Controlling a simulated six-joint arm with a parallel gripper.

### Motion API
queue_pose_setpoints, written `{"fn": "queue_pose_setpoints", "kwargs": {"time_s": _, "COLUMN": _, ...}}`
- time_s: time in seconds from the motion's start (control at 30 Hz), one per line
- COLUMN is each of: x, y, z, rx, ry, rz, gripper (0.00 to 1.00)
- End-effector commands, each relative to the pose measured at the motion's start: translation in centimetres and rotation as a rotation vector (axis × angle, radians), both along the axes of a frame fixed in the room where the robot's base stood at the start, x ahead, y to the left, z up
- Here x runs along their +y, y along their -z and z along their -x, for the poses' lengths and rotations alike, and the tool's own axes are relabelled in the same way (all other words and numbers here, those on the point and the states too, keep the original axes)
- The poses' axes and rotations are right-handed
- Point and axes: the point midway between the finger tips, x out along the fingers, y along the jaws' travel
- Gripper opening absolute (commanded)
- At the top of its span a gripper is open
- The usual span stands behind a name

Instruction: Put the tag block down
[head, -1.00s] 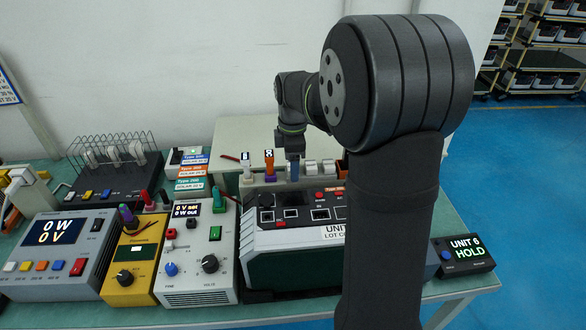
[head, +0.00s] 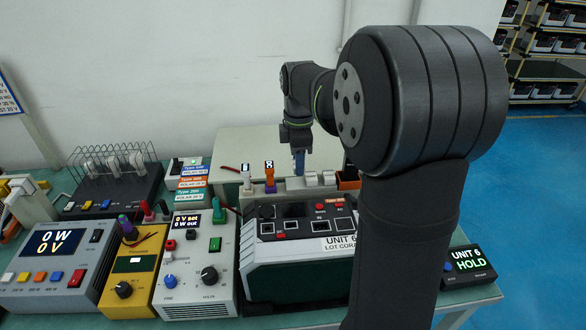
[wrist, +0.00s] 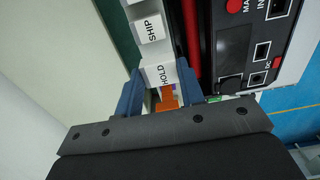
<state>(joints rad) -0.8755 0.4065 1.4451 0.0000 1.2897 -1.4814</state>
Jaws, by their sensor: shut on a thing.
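My gripper (head: 299,172) is above the back edge of the unit 6 box in the head view, just left of two white blocks. In the wrist view, its blue fingers (wrist: 158,82) are shut on a white tag block marked HOLD (wrist: 160,74). The HOLD block lines up with a white block marked SHIP (wrist: 149,29), which is just beyond it. An orange piece (wrist: 168,97) shows between the fingers behind the HOLD block. The underside of the HOLD block is hidden, so I cannot tell whether it touches anything.
The unit 6 box (head: 300,260) stands in front of my gripper. An orange tag with an X (head: 270,174) stands to the left, and an orange bin (head: 348,179) to the right. A pale raised surface (head: 240,145) behind looks clear. Instruments crowd the bench's left side.

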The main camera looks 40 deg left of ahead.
Motion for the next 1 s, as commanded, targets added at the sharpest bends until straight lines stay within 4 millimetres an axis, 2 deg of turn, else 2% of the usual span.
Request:
{"fn": "queue_pose_setpoints", "kwargs": {"time_s": 0.1, "x": -2.9, "y": -1.9, "z": -1.1, "rx": -0.003, "ry": 0.006, "rz": -0.003, "gripper": 0.14}}
{"fn": "queue_pose_setpoints", "kwargs": {"time_s": 0.3, "x": -6.9, "y": -4.3, "z": -2.4, "rx": -0.001, "ry": 0.006, "rz": -0.001, "gripper": 0.14}}
{"fn": "queue_pose_setpoints", "kwargs": {"time_s": 0.57, "x": -9.6, "y": -6.1, "z": -2.9, "rx": -0.001, "ry": -0.012, "rz": -0.001, "gripper": 0.14}}
{"fn": "queue_pose_setpoints", "kwargs": {"time_s": 0.67, "x": -10.3, "y": -6.6, "z": -1.8, "rx": -0.001, "ry": -0.060, "rz": -0.001, "gripper": 0.14}}
{"fn": "queue_pose_setpoints", "kwargs": {"time_s": 0.77, "x": -11.3, "y": -7.2, "z": 0.2, "rx": -0.001, "ry": -0.146, "rz": -0.001, "gripper": 0.14}}
{"fn": "queue_pose_setpoints", "kwargs": {"time_s": 1.0, "x": -14.7, "y": -8.2, "z": 6.5, "rx": -0.003, "ry": -0.429, "rz": -0.002, "gripper": 0.14}}
